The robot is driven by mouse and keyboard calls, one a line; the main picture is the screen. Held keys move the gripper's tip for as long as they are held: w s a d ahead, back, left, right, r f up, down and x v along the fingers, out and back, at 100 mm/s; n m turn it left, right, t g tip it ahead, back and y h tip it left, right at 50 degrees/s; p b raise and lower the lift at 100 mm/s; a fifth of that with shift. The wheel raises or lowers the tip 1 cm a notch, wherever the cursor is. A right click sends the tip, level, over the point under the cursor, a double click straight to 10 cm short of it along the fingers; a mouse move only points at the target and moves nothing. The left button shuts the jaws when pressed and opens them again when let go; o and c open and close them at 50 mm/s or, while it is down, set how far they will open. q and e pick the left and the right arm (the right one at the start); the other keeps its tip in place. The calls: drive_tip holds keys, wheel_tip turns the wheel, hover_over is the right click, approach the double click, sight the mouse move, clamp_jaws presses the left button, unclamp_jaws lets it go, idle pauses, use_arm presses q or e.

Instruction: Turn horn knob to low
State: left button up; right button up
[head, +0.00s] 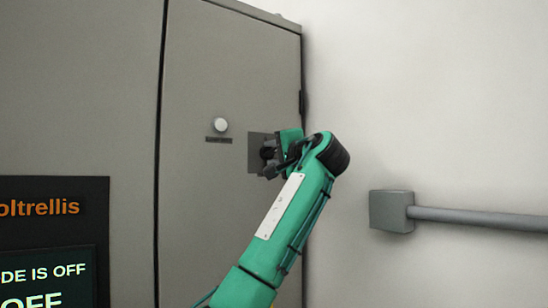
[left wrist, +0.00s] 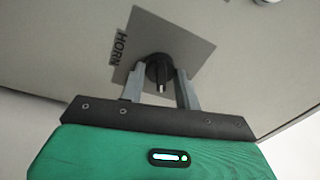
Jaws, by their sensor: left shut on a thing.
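The horn knob (left wrist: 157,68) is a black rotary knob on a square grey plate (left wrist: 183,43) marked HORN. In the left wrist view a pale pointer line on the knob points toward my gripper. My left gripper (left wrist: 159,82) has one finger on each side of the knob and is shut on it. In the head view the plate (head: 255,146) is on the cabinet door, and my left gripper (head: 269,158) is at it, hiding most of the knob. No position words for the knob are readable. My right gripper is not in view.
A white round button (head: 220,125) with a small dark label sits left of the plate on the grey cabinet (head: 205,60). A dark display panel (head: 50,225) is at lower left. A grey box (head: 388,211) with a pipe is on the wall at right.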

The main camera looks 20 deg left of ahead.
use_arm(q)
drive_tip(key=shift+f+n, duration=0.15)
drive_tip(key=shift+n, duration=0.35)
drive_tip(key=o, duration=1)
drive_tip(key=shift+b+v, duration=3.5)
drive_tip(key=shift+v, duration=3.4)
